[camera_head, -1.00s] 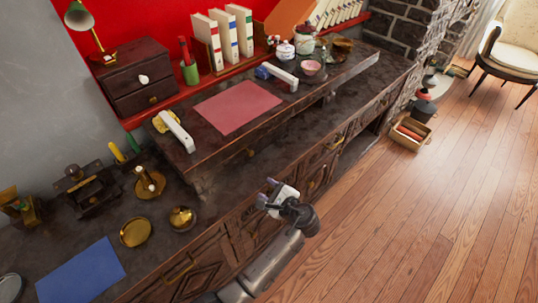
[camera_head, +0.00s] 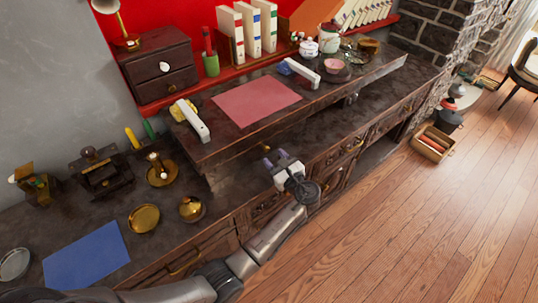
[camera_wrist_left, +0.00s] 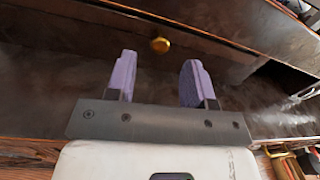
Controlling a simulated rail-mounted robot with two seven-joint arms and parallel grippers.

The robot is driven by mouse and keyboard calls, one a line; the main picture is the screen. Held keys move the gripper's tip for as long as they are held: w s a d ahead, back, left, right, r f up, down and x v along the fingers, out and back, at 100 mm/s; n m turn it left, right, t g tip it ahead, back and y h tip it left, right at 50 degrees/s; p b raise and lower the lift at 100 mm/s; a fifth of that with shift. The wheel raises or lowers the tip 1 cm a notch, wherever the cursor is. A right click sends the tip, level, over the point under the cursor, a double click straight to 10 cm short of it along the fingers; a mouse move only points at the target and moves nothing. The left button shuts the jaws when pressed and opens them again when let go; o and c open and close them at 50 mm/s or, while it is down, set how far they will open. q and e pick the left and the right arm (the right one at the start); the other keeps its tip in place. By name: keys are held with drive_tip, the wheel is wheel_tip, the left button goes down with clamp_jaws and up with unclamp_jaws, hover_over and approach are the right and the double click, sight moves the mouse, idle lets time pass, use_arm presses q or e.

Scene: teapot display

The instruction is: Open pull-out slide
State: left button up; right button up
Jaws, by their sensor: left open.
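A small brass knob (camera_wrist_left: 160,45) sits on the dark wooden front under the raised desk top; I take this front (camera_wrist_left: 95,25) as the pull-out slide. The front looks closed, flush under the top. In the head view the knob (camera_head: 266,149) is a tiny spot just past my fingertips. My left gripper (camera_head: 275,158) is open and empty over the lower ledge, pointing at the front. In the wrist view its two purple fingers (camera_wrist_left: 159,65) lie either side of the knob's line, with the knob a little beyond the tips, apparently untouched. My right gripper is not in view.
The raised top carries a red mat (camera_head: 256,101) and two white bar-shaped pieces (camera_head: 193,121). On the lower ledge at left stand a brass dish (camera_head: 144,219), a brass pot (camera_head: 191,208) and a blue mat (camera_head: 87,256). The ledge right of my gripper is mostly clear.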

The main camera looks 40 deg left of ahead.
sight(267, 150)
use_arm(q)
drive_tip(key=shift+b+x, duration=0.45)
drive_tip(key=shift+x, duration=1.5)
clamp_jaws()
